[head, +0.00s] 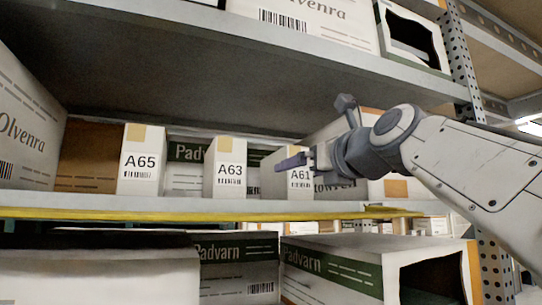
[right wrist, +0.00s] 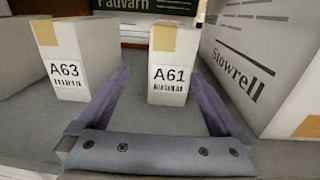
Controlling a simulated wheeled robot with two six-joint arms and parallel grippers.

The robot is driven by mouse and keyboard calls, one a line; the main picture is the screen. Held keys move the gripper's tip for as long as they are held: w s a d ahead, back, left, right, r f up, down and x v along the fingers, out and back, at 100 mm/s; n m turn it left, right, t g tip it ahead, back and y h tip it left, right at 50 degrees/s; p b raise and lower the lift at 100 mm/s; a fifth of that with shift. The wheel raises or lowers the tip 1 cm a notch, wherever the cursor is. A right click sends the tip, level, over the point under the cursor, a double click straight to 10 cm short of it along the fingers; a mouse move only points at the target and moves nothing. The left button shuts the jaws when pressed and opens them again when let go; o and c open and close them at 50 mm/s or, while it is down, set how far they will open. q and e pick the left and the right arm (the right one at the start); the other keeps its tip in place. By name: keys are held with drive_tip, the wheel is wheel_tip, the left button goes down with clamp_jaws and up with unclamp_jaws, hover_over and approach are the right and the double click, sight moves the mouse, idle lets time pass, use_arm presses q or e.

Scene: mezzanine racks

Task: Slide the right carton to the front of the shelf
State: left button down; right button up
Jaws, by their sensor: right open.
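The right carton, a narrow white box labelled A61 (head: 300,180), stands upright on the middle shelf (head: 180,205). It also shows in the right wrist view (right wrist: 172,62), with a tan tape patch above its label. My right gripper (head: 300,160) is open in front of this carton. In the right wrist view its purple fingers (right wrist: 165,95) point at the carton, one toward each side, with the carton beyond and between them. I cannot tell whether either finger touches it. My left gripper is not in view.
Carton A63 (head: 229,168) stands to the left of A61, and carton A65 (head: 141,160) farther left. A large Stowrell box (right wrist: 262,60) stands close on the right. Padvarn boxes (head: 190,152) are behind. The shelf above limits height. Bare shelf shows between A63 and A61.

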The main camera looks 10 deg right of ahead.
drive_tip(key=shift+w+d+f+h, duration=0.2)
drive_tip(key=shift+d+h, duration=0.1)
drive_tip(key=shift+d, duration=0.35)
drive_tip(key=w+p, duration=0.1)
drive_tip(key=w, duration=0.2)
drive_tip(key=w+a+p, duration=0.1)
drive_tip(key=w, duration=0.2)
drive_tip(key=w+a+p, duration=0.1)
drive_tip(key=w+p, duration=0.1)
drive_tip(key=w, duration=0.1)
drive_tip(key=shift+r, duration=0.1)
drive_tip(key=shift+w+p, duration=0.3)
drive_tip(key=shift+w, duration=0.4)
